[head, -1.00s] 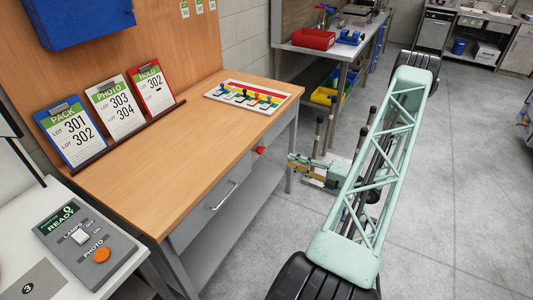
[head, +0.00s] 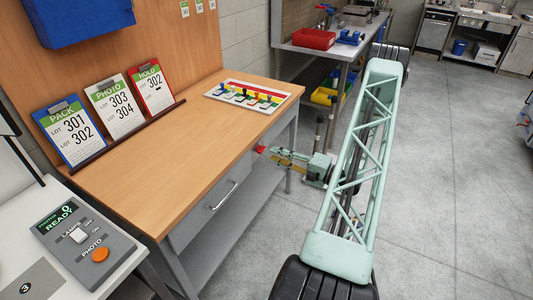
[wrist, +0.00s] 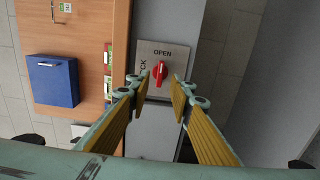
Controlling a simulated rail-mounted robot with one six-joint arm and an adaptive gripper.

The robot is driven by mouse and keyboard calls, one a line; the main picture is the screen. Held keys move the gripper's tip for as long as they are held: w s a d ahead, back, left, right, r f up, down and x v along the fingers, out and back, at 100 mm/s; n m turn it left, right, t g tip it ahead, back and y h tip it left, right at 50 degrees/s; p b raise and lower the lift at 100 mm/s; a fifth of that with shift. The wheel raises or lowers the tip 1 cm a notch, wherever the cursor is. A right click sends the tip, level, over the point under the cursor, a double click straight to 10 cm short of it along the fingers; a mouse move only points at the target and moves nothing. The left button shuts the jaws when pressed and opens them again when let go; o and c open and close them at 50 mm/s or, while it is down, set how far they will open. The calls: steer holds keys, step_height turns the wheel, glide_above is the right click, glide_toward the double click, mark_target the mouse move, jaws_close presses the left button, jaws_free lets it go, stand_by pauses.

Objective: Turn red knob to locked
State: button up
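The red knob (wrist: 159,74) sits on a metal plate (wrist: 183,52) in the wrist view. Its handle stands roughly upright, toward the word OPEN above it. A second word at the plate's left is partly hidden by a finger; "CK" shows. My gripper (wrist: 160,86) is open, with a yellow-padded finger on each side of the knob and gaps between. I cannot tell whether the tips reach as deep as the knob. In the head view the red knob (head: 260,149) is on the bench's right end, with my gripper (head: 275,156) just right of it.
The wooden bench (head: 170,150) carries a key board (head: 247,96) and three lot cards (head: 118,108). A drawer handle (head: 223,196) juts from its front. A control box (head: 84,243) stands at lower left. Open floor (head: 450,200) lies to the right.

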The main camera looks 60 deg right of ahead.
mark_target(261, 149)
steer(key=shift+w+a+b, duration=0.2)
steer(key=shift+w+b, duration=0.1)
steer(key=shift+w, duration=2.35)
steer(key=shift+c, duration=0.7)
jaws_close()
